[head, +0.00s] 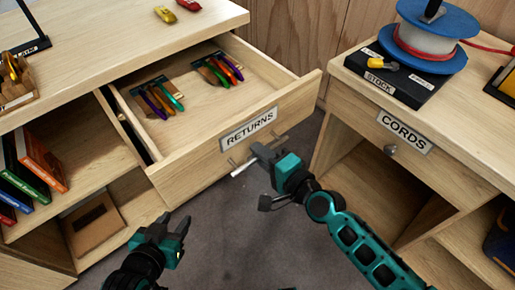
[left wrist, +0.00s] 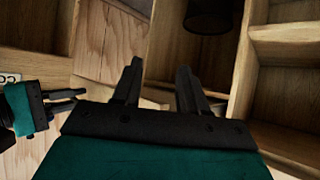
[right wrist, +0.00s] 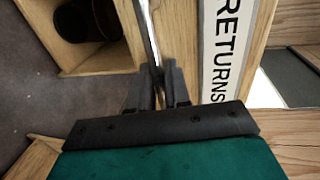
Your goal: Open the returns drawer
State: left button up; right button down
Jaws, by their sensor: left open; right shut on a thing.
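The returns drawer (head: 288,106) is pulled well out of the left cabinet in the head view. Its front carries the RETURNS label (head: 248,128), which also shows in the right wrist view (right wrist: 222,50). Inside lie two groups of coloured carabiners (head: 161,100). My right gripper (head: 262,158) is shut on the drawer's bar handle (head: 243,168), below the label; the bar runs between its fingers in the right wrist view (right wrist: 147,35). My left gripper (head: 180,232) is open and empty, low in front of the cabinet and apart from the drawer.
The right cabinet has a shut CORDS drawer (head: 450,150) and a cord spool (head: 428,40) on a STOCK block. Books (head: 40,158) and a brown box (head: 92,222) sit in the left cabinet's shelves. Grey floor (head: 235,225) lies clear between the cabinets.

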pick_arm(q)
jog(key=shift+s+d, duration=0.15)
jog(key=shift+s, duration=0.1)
pick_arm(e)
jog(key=shift+s+d, duration=0.35)
jog(key=shift+s, duration=0.1)
jog(key=c, duration=1.3)
grip_release()
jog(key=shift+c, duration=0.2)
jog(key=v, duration=1.3)
jog(key=shift+w, duration=0.1)
